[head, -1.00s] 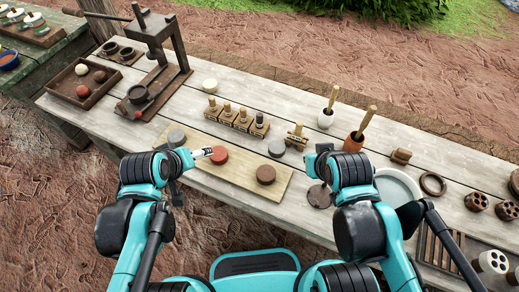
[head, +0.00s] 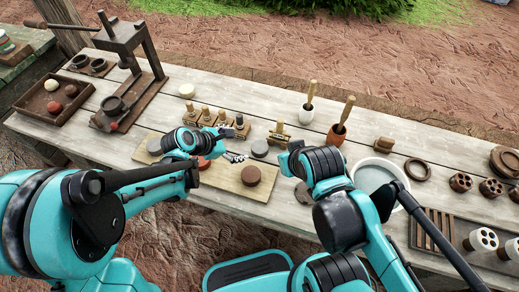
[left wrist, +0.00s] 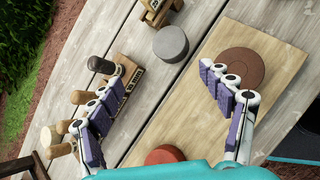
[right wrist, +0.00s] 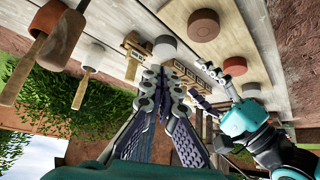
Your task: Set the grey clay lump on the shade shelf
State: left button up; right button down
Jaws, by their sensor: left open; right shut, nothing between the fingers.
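A grey clay lump (head: 260,149), a flat round disc, lies on the planks just behind a pale board (head: 212,176); it also shows in the left wrist view (left wrist: 171,44) and right wrist view (right wrist: 165,48). The board carries another grey disc (head: 154,146), a red disc (head: 203,163) and a brown disc (head: 251,175). My left gripper (head: 236,157) is open and empty above the board, left of the loose grey lump. My right gripper (head: 284,160) is shut and empty, right of that lump. I cannot tell which surface is the shade shelf.
A row of stamps (head: 214,122) stands behind the board. Two wooden-handled tools in pots (head: 337,134) and a round basin (head: 374,174) stand to the right. A press (head: 130,75) and a tray of balls (head: 55,100) are at the left.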

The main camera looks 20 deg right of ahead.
aim_at(260, 146)
pick_arm(q)
jog(key=d+f+n+h, duration=0.1)
jog(key=d+f+n, duration=0.1)
jog(key=d+f, duration=0.1)
jog(key=shift+w+d+f+n+g, duration=0.1)
jog(key=shift+d+f+n+g, duration=0.2)
jog(key=shift+d+f+n, duration=0.15)
jog(key=shift+d+f, duration=0.2)
jog(key=shift+d, duration=0.1)
jog(key=b+x, duration=0.1)
jog(key=x, duration=0.2)
jog(key=b+x, duration=0.2)
jog(key=x, duration=0.2)
jog(key=shift+w+f, duration=0.1)
jog(key=shift+w, duration=0.15)
jog(key=shift+a, duration=0.1)
jog(key=shift+c, duration=0.6)
jog(key=c, duration=1.4)
jog(key=shift+c, duration=0.2)
jog(key=shift+r, duration=0.2)
